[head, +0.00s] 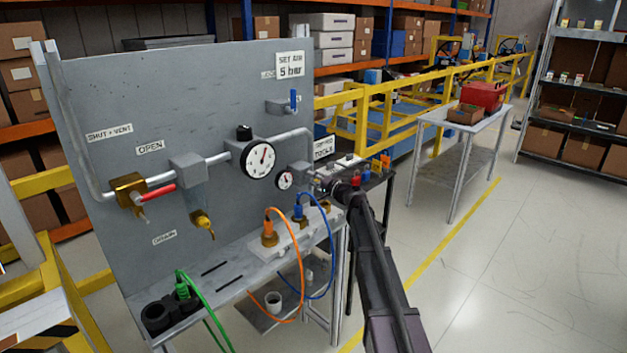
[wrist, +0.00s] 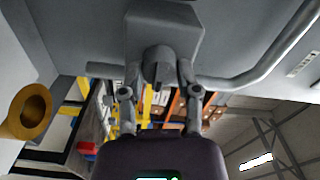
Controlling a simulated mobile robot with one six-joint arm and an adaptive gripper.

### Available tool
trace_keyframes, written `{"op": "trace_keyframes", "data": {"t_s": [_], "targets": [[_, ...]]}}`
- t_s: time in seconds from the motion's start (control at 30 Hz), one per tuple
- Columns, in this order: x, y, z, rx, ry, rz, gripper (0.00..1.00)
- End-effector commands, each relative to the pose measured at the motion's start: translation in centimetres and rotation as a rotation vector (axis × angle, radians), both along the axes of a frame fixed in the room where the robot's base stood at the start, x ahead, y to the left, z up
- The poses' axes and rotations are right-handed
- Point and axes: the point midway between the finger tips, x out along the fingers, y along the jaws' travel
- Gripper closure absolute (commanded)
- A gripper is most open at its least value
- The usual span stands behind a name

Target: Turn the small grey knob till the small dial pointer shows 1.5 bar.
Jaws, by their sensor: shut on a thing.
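The small grey knob (wrist: 158,68) sticks out below a grey block (wrist: 165,30) in the wrist view. My gripper (wrist: 160,78) has its two fingers closed on either side of it. In the head view my gripper (head: 324,182) is at the right edge of the panel, beside the small dial, and the knob is hidden behind it. The small dial (head: 285,180) has a white face with a dark pointer. It is too small in the picture to read its value. The dial does not show in the wrist view.
A larger dial (head: 258,159) with a black knob (head: 244,132) sits up and left on the grey panel (head: 180,90). Pipes run beside the block. Orange (head: 268,232) and blue (head: 298,212) hose couplings stand below. A side table (head: 462,125) is at the right.

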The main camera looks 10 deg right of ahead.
Motion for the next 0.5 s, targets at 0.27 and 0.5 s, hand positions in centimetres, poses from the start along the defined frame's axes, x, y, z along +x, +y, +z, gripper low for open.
{"op": "trace_keyframes", "data": {"t_s": [0.27, 0.5], "targets": [[0.34, -0.15, 0.12, -0.022, -0.02, -0.006, 1.0], [0.33, -0.13, 0.12, -0.021, -0.02, -0.006, 1.0]]}}
